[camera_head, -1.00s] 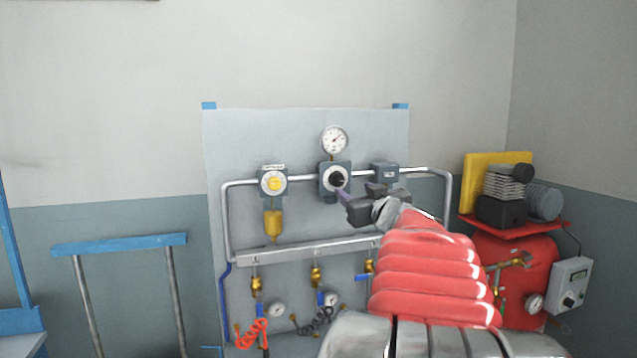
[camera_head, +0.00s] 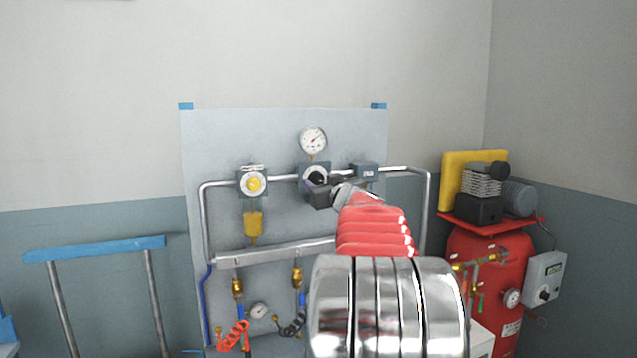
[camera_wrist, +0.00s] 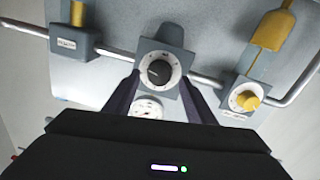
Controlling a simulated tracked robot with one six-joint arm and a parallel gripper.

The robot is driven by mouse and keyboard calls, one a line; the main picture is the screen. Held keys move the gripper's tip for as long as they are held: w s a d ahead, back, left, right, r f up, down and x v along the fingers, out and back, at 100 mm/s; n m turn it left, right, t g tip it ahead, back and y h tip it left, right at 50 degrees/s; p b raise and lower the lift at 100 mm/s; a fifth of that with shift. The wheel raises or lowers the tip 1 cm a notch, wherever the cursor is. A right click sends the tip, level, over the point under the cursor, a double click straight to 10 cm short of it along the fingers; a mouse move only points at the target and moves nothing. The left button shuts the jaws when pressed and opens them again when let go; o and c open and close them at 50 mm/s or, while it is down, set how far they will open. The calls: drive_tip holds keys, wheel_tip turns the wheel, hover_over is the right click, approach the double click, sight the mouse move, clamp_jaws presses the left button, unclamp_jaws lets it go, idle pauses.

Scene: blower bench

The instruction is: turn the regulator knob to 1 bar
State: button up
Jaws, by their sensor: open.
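The regulator is a blue-grey box with a round white dial and a black knob (camera_head: 317,178), on the pipe in the middle of the board. In the wrist view the black knob (camera_wrist: 158,72) lies ahead between the two dark fingers. My gripper (camera_wrist: 165,90) is open, with a finger on each side of the regulator block; I cannot tell whether either touches it. In the head view my gripper (camera_head: 321,190) partly covers the knob's lower side. The round pressure gauge (camera_head: 313,140) stands above the regulator, and its small markings are unreadable.
A box with a yellow knob (camera_head: 254,184) sits left of the regulator, and a small blue-grey box (camera_head: 364,172) sits right. Pipes run across the board. Below hang brass valves and coiled hoses (camera_head: 233,335). A red compressor tank (camera_head: 500,260) stands at the right.

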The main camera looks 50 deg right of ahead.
drive_tip(key=shift+x, duration=0.95)
drive_tip(key=shift+c, duration=0.3)
drive_tip(key=c, duration=0.9)
drive_tip(key=shift+a, duration=0.3)
drive_tip(key=shift+c, duration=0.4)
drive_tip(key=shift+d, duration=0.15)
